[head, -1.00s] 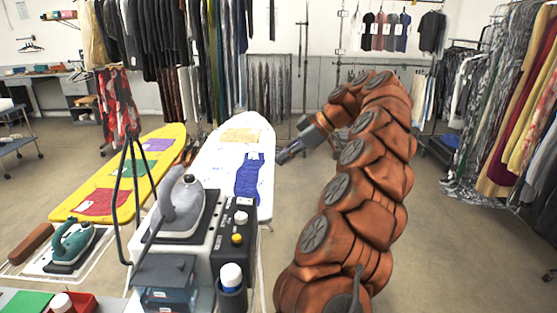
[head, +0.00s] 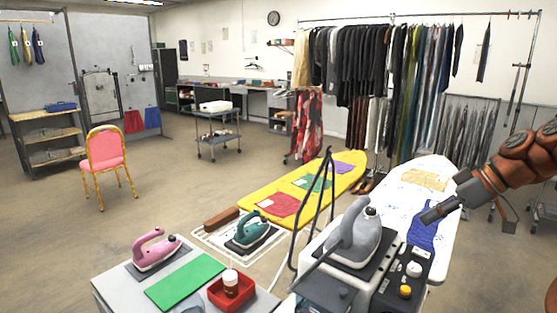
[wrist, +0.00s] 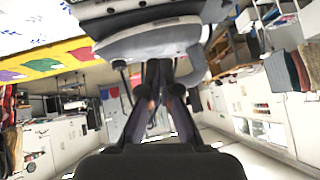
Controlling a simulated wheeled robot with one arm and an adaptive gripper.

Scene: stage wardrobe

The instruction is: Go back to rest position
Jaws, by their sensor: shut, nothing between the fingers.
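My gripper (head: 428,216) is in the head view at the right, at the end of my brown arm, and appears in front of the white ironing board. Its fingers are closed with nothing between them. In the wrist view my gripper (wrist: 156,68) points up the picture, its dark fingers together. The large grey iron (wrist: 150,42) looms beyond the fingers there. In the head view that grey iron (head: 358,240) stands on its steam station (head: 398,262), left of my gripper and apart from it.
A white ironing board (head: 445,180) and a yellow one (head: 258,192) stand ahead. A grey table (head: 115,283) with a pink iron (head: 152,248) is at the front left. A pink chair (head: 106,152) and a trolley (head: 218,128) stand farther off. The floor at left is largely clear.

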